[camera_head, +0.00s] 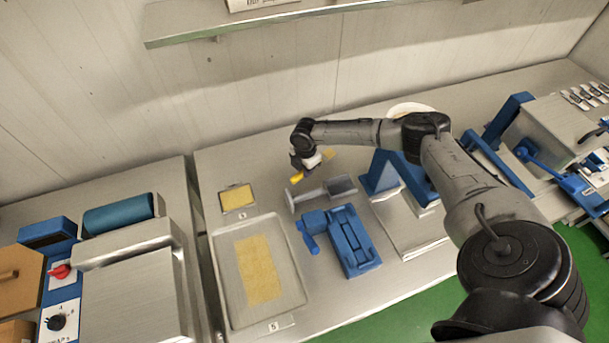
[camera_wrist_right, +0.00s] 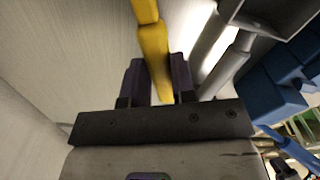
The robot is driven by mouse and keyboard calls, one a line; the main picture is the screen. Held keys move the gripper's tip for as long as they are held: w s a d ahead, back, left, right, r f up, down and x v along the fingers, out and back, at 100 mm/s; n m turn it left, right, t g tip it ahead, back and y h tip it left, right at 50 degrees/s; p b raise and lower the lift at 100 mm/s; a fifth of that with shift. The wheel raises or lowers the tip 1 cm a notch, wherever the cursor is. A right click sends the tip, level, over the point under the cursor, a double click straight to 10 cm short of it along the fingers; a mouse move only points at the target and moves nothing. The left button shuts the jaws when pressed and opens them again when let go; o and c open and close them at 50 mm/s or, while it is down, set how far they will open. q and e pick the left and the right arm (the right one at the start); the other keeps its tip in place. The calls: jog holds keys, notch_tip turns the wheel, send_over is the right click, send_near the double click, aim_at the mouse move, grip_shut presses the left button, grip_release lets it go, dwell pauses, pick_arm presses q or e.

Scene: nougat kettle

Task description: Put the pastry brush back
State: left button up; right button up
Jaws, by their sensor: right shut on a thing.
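The pastry brush shows as a yellow handle (camera_head: 297,177) at my right gripper (camera_head: 304,163) in the head view. A yellowish piece (camera_head: 328,154) on the other side of the gripper may be its other end. In the right wrist view the yellow handle (camera_wrist_right: 151,45) runs between the two dark fingers of my right gripper (camera_wrist_right: 158,82), which is shut on it. The gripper is near the back wall, behind a grey metal piece with a rod and a shallow pan (camera_head: 340,186). My left gripper is not in view.
A small yellow sheet tray (camera_head: 222,208) and a large tray (camera_head: 222,284) with a tan slab lie on the steel table to the left. A blue clamp-like device (camera_head: 352,243) stands in front. Blue stands (camera_head: 378,175) are to the right. A wall shelf (camera_head: 185,34) hangs above.

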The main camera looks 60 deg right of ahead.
aim_at(304, 180)
jog(key=shift+w+f, duration=0.15)
jog(key=shift+f, duration=1.95)
jog(key=o, duration=0.9)
notch_tip(304, 180, up, 12)
jog(key=shift+d, duration=0.1)
